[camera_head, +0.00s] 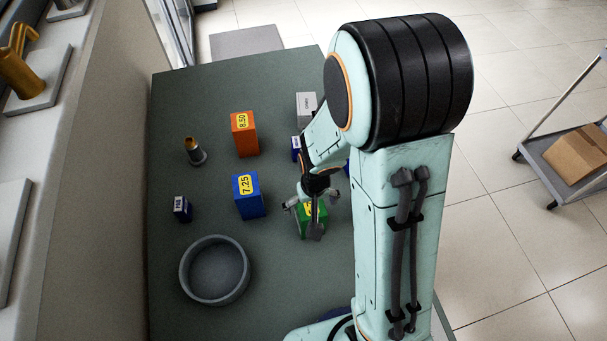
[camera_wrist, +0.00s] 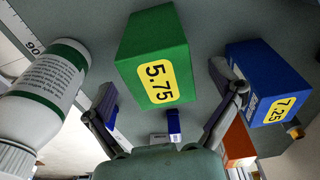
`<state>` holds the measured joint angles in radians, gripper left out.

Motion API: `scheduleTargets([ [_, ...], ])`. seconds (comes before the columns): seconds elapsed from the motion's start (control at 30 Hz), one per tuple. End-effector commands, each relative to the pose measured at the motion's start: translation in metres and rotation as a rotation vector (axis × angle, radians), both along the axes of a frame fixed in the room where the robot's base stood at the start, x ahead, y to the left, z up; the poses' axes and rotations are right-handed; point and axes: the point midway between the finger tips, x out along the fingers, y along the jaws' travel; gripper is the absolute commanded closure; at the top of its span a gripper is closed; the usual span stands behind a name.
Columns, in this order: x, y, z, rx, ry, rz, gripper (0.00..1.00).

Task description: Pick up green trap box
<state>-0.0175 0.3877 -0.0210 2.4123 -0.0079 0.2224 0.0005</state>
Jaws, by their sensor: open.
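The green trap box (camera_head: 312,220) stands on the dark green table, partly hidden behind my gripper in the head view. In the wrist view the green box (camera_wrist: 153,50) shows large, with a yellow 5.75 label on its near face. My gripper (camera_head: 312,212) is over the box in the head view. In the wrist view the fingers of my gripper (camera_wrist: 165,95) are spread apart, one on each side below the box, with nothing held between them. I cannot tell whether a finger touches the box.
A blue 7.25 box (camera_head: 249,196) stands left of the green box, with an orange 8.50 box (camera_head: 244,134) farther back. A grey round dish (camera_head: 215,270) is at the front left. A white bottle (camera_wrist: 45,95) is close by in the wrist view. Table room between these is clear.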

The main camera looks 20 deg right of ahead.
Motion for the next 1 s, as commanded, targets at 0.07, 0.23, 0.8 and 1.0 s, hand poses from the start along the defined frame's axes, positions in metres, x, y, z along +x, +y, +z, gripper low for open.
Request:
scheduleTargets([
  [0.07, 0.001, 0.0, -0.011, 0.0, 0.003, 0.0, 0.09],
  [0.23, 0.003, 0.0, -0.024, 0.0, 0.0, 0.0, 0.09],
  [0.8, 0.003, 0.0, -0.026, 0.0, -0.001, 0.0, 0.8],
  [1.0, 0.003, 0.0, -0.026, 0.0, -0.001, 0.0, 0.8],
])
